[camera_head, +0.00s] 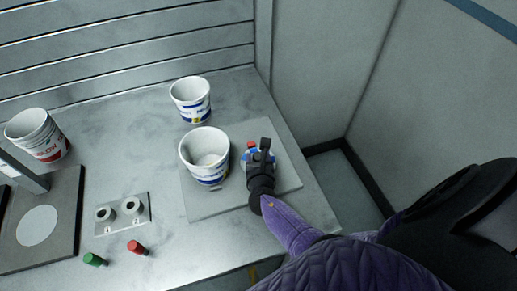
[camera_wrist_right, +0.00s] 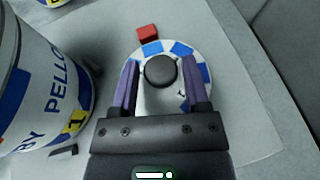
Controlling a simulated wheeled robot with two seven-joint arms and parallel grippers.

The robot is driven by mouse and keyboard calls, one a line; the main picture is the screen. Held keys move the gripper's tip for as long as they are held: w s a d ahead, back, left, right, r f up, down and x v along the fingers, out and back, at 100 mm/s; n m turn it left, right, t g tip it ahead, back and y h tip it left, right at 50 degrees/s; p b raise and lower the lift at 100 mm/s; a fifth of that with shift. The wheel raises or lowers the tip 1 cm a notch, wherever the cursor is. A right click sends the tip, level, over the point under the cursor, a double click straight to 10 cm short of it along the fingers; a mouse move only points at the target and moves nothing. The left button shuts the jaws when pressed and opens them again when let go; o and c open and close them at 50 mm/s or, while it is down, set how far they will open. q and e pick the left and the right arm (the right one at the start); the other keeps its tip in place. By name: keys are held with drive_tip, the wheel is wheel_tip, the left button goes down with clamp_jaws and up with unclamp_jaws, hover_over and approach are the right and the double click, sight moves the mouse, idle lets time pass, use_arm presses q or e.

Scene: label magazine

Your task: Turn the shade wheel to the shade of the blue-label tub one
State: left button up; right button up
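The shade wheel (camera_wrist_right: 205,72) is a white disc with blue patches and a dark round knob (camera_wrist_right: 160,71). A red block (camera_wrist_right: 148,33) sits at its far edge. My right gripper (camera_head: 262,150) is over the wheel, pointing down. In the right wrist view its fingers (camera_wrist_right: 159,64) stand apart on either side of the knob, with gaps showing. The near blue-label tub (camera_head: 204,151) stands left of the wheel; its label shows a yellow patch with a 1 in the right wrist view (camera_wrist_right: 45,95). My left gripper is not in view.
Another blue-label tub (camera_head: 190,98) stands behind, and a red-label tub (camera_head: 37,135) at the far left. A small plate (camera_head: 122,226) holds two round sockets. A green peg (camera_head: 95,259) and a red peg (camera_head: 137,247) lie in front. Walls close the back and right.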

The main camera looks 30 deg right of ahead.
drive_tip(key=shift+o, duration=1.1)
drive_tip(key=shift+s+a+r, duration=0.1)
drive_tip(key=shift+s+r, duration=0.05)
drive_tip(key=shift+s, duration=0.05)
drive_tip(key=p+v, duration=0.4)
drive_tip(key=v, duration=0.5)
drive_tip(key=shift+s+a, duration=0.15)
drive_tip(key=shift+s, duration=0.05)
